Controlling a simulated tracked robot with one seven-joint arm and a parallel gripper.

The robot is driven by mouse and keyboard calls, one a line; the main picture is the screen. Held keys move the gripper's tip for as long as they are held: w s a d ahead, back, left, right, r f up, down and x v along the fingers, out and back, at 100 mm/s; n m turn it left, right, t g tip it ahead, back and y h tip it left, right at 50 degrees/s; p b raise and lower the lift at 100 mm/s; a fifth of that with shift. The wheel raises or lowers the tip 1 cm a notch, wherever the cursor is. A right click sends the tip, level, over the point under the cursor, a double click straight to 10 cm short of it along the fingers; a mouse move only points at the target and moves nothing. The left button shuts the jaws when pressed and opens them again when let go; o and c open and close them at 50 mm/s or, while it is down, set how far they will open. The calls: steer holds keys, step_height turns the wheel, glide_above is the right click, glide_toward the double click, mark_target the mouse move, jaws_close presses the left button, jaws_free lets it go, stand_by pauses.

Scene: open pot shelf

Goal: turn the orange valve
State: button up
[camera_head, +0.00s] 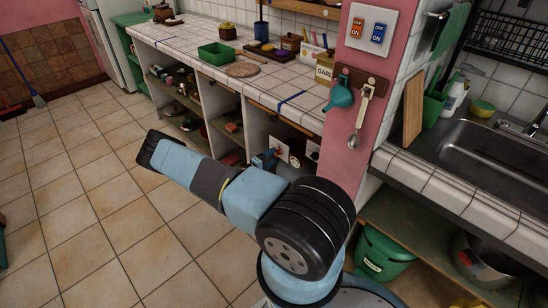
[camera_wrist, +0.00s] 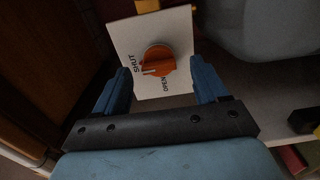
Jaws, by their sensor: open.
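The orange valve (camera_wrist: 158,62) is a round knob on a white plate (camera_wrist: 124,40) in the wrist view. The plate bears the words SHUT at its left and OPEN below the knob. A pale mark shows on the knob's lower left side. My gripper (camera_wrist: 161,67) is open, with one blue finger to the left of the knob and one to the right. Both fingers look apart from the knob, though I cannot tell how deep their tips reach.
A tiled counter (camera_head: 190,38) runs above open shelves, with a green tray (camera_head: 215,53) on it. A sink (camera_head: 490,145) is at the right.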

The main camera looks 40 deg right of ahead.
steer(key=s+a, duration=0.1)
steer(key=a, duration=1)
steer(key=shift+s, duration=0.35)
steer(key=s+a+r+m+g+y, duration=0.2)
steer(key=a+r+y, duration=0.2)
steer(key=r, duration=1)
steer(key=s+a+r+m+g+y, duration=0.15)
steer(key=a+r+y, duration=0.25)
steer(key=r, duration=0.9)
steer(key=s+a+r+m+g+y, duration=0.1)
steer(key=s+a+r+m+y, duration=0.2)
steer(key=r, duration=1.1)
steer(key=s+a+r+n+t+y, duration=0.2)
steer(key=s+a+r, duration=0.4)
steer(key=s+r, duration=0.5)
steer(key=s+a+r+n+t+y, duration=0.3)
steer(key=s+a+r+t+y, duration=0.1)
steer(key=s+r, duration=0.7)
steer(key=shift+s+a+t+y, duration=0.4)
steer(key=shift+s+a+t, duration=0.5)
steer(key=shift+s, duration=1)
